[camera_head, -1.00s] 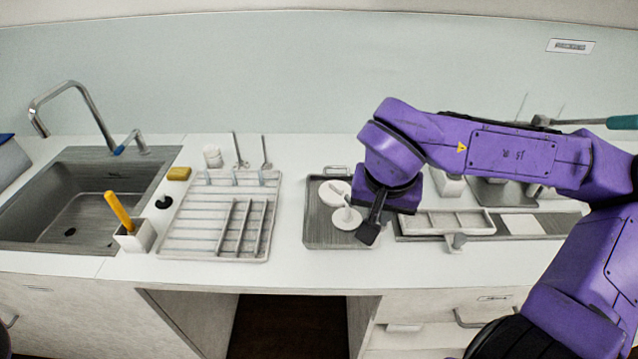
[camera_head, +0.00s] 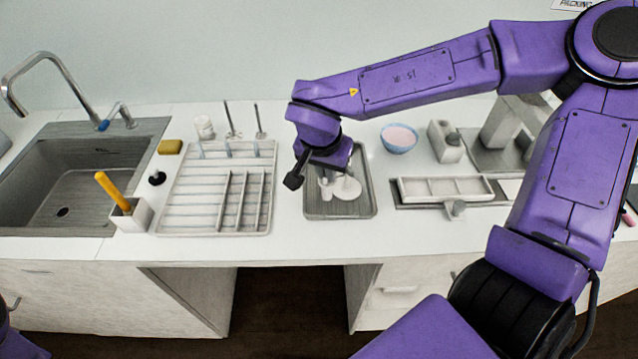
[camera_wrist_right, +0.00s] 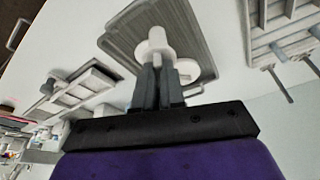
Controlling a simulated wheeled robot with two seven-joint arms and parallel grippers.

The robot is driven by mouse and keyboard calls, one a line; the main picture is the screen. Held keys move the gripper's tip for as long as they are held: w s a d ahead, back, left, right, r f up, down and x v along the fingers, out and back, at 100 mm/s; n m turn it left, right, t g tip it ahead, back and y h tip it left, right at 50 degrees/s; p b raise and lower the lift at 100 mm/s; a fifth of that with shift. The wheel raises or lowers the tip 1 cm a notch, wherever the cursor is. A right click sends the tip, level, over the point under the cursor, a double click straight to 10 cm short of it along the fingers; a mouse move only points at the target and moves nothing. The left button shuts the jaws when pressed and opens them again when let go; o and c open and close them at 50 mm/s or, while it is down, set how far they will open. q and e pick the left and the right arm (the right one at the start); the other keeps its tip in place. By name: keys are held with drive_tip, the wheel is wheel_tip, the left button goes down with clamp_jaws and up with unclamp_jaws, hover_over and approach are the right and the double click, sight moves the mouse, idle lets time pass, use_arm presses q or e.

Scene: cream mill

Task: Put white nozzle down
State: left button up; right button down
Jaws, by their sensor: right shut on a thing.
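The white nozzle (camera_wrist_right: 156,42) is between the two dark fingers of my right gripper (camera_wrist_right: 158,75) in the right wrist view. My right gripper is shut on it. In the head view my right gripper (camera_head: 308,180) is over the left side of a grey tray (camera_head: 366,205), and the nozzle (camera_head: 326,184) shows partly beside its dark finger. I cannot tell whether the nozzle touches the tray. A white round part (camera_head: 346,187) lies in the tray, right of the nozzle. My left gripper is out of view.
A white slatted drying rack (camera_head: 190,217) stands left of the tray, with a sink (camera_head: 35,175) beyond. A blue-rimmed bowl (camera_head: 399,140) and a white divided tray (camera_head: 440,196) are to the right. A strip of counter between rack and tray is clear.

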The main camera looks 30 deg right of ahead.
drive_tip(key=f, duration=0.2)
drive_tip(key=w+f, duration=0.2)
drive_tip(key=f, duration=0.1)
drive_tip(key=shift+a+f, duration=0.2)
drive_tip(key=shift+f, duration=0.1)
drive_tip(key=shift+s, duration=0.1)
drive_tip(key=c, duration=1.2)
unclamp_jaws()
drive_tip(key=v, duration=1.2)
drive_tip(key=shift+r, duration=0.1)
